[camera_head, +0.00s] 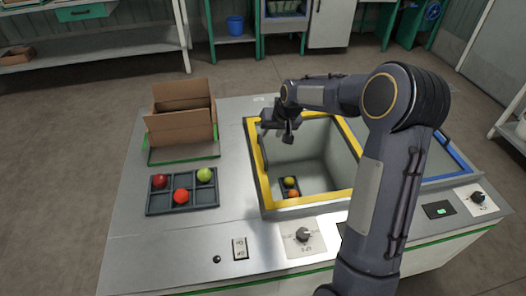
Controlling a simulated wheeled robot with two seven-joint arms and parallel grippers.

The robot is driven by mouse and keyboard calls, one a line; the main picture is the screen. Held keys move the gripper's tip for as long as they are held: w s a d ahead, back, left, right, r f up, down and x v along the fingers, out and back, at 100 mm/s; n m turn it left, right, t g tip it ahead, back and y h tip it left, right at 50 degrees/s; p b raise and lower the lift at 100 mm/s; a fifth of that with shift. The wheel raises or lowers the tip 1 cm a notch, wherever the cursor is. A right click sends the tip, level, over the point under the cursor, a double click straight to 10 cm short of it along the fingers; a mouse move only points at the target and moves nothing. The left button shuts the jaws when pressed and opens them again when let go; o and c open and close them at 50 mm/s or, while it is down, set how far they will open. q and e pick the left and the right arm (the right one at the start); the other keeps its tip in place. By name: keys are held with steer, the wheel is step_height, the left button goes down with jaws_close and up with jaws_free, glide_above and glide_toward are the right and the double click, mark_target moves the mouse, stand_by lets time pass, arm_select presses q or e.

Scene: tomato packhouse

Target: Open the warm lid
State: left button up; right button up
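A yellow-framed well (258,165) is set in the right half of the metal counter, and I take it for the warm side. Its grey inside shows, with a small dark tray at the bottom holding a yellow tomato (289,182) and an orange-red one (293,194). I cannot tell whether a clear lid pane lies across the frame. My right gripper (279,130) is over the frame's far left corner; its fingers are small and dark, so their opening is unclear. My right arm hides part of the frame's right side. My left gripper is not in view.
A blue-edged section (453,153) lies right of my arm. An open cardboard box (181,118) and a dark divided tray (182,207) with red and green tomatoes stand on the left. A dial (303,234) and a switch (240,248) are at the front. The counter's front left is clear.

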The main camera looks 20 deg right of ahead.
mark_target(263, 147)
steer(key=x, duration=0.8)
steer(key=d+x, duration=0.1)
steer(key=x, duration=0.3)
steer(key=shift+w+f+b, duration=0.15)
steer(key=shift+w+b, duration=0.15)
steer(key=shift+w, duration=0.1)
jaws_close()
